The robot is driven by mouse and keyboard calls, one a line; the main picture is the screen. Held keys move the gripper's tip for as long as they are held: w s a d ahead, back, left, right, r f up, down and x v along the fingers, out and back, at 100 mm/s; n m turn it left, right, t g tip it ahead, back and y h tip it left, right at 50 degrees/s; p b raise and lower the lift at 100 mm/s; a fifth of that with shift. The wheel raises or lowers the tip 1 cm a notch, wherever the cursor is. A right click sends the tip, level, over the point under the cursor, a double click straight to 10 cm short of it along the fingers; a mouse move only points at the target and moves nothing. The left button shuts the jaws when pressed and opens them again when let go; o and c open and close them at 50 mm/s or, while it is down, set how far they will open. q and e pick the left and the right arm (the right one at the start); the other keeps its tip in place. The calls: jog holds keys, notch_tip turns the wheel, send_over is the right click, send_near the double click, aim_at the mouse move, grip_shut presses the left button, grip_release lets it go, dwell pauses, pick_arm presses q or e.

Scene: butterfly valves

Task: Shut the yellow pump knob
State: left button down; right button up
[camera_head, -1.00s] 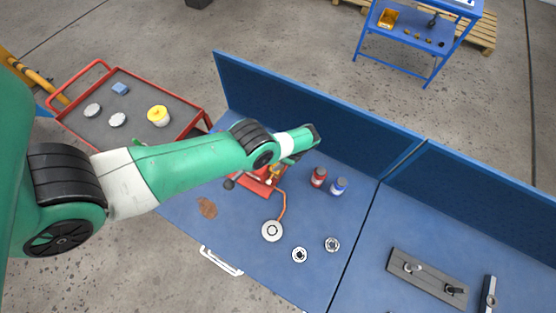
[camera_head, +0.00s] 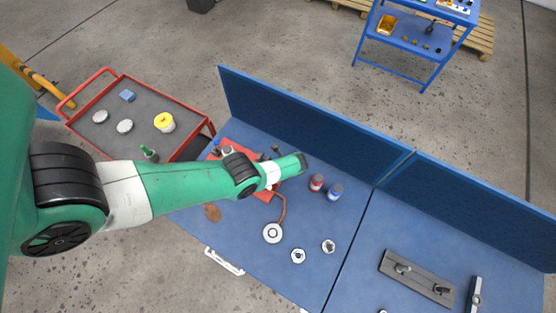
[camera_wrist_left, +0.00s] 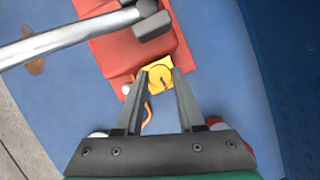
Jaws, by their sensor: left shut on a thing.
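The red pump (camera_wrist_left: 120,45) lies on the blue bench top. It also shows partly in the head view (camera_head: 236,130), largely covered by my left arm. The yellow pump knob (camera_wrist_left: 160,79) sits at the near end of the pump in the left wrist view, with a dark mark on its face. My left gripper (camera_wrist_left: 159,73) has one finger on each side of the knob and is shut on it. In the head view my arm hides the knob and fingertips. My right gripper is not in view.
A metal pump lever (camera_wrist_left: 70,40) crosses the upper left of the wrist view. A round gauge-like disc (camera_head: 272,233) lies in front. A blue panel (camera_head: 300,120) closes the back.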

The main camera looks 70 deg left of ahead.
pick_arm(q)
jog(key=shift+m+p, duration=0.3)
jog(key=shift+m, duration=0.3)
jog(key=shift+t, duration=0.3)
jog(key=c, duration=0.8)
grip_release()
